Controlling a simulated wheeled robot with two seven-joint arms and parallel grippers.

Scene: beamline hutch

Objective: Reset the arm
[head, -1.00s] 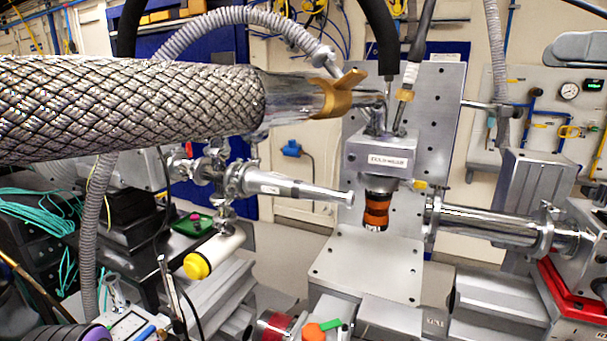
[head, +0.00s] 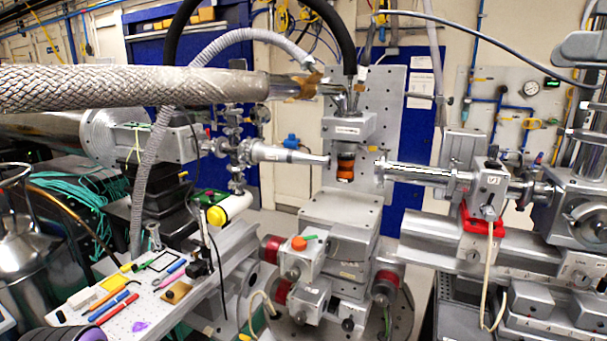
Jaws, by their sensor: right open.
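I cannot make out either of my grippers in the head view, and neither is seen holding anything. No robot arm stands out clearly. A thick braided metal hose (head: 130,88) crosses the upper left and ends at a brass-coloured fitting (head: 306,86). Near the centre, a grey metal head (head: 347,128) holds a black and orange cylinder (head: 345,168) pointing down. A tapered steel nozzle (head: 285,155) points at it from the left. A steel tube (head: 425,173) faces it from the right.
A white perforated board (head: 140,318) with pens and small tools lies at lower left. A yellow-capped cylinder (head: 217,215) stands out behind it. A grey rail (head: 430,240) carries a red clamp (head: 470,220) at right. A steel vessel (head: 25,240) stands at far left.

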